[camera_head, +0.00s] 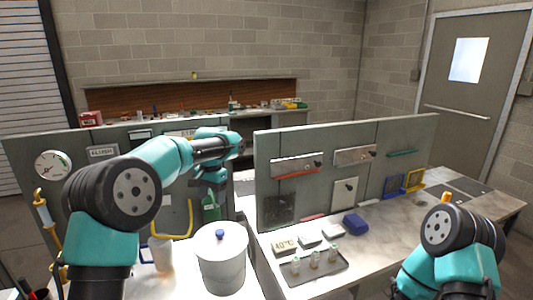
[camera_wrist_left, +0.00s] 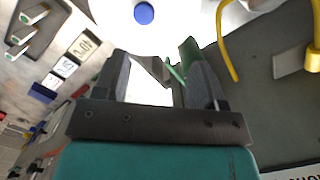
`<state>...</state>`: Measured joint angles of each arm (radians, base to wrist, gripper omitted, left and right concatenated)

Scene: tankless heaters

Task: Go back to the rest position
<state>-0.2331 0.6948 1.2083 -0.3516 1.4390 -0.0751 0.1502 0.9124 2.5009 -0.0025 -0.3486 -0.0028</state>
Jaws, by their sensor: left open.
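My left arm reaches in from the left in the head view, and its gripper (camera_head: 211,188) points down behind the white lidded pot. In the left wrist view the gripper (camera_wrist_left: 160,72) has its two dark fingers apart. A green object (camera_head: 211,209) is just below the gripper in the head view. It also shows near the right finger in the left wrist view (camera_wrist_left: 188,50), and I cannot tell whether they touch. My right arm is at the lower right of the head view; its gripper is out of view.
The white pot (camera_head: 221,262) with a blue knob stands at the table front. A tray (camera_head: 315,267) with small vials, a 40°C sign (camera_head: 285,244) and a blue block (camera_head: 355,224) lie right of it. Grey upright panels (camera_head: 345,135) stand behind. A yellow tube (camera_head: 187,231) is left of the pot.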

